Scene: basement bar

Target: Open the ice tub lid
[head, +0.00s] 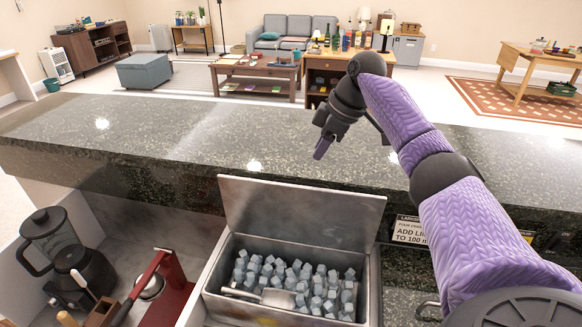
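The ice tub (213,285) is a grey metal box below the dark stone counter, full of pale grey ice cubes (300,284). Its metal lid (300,212) stands up at the tub's back edge, tilted back, so the tub is open from above. A metal scoop (262,296) lies on the ice. My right gripper (322,147) hangs over the counter, above and beyond the lid, apart from it. It points down; its fingertips overlap and I cannot tell whether they are open or shut. My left gripper is not in view.
The stone counter (150,135) runs across behind the tub. At left stand a blender (55,245) and a red tool (165,290). A label sign (408,231) is right of the lid. Sofa and tables are far behind.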

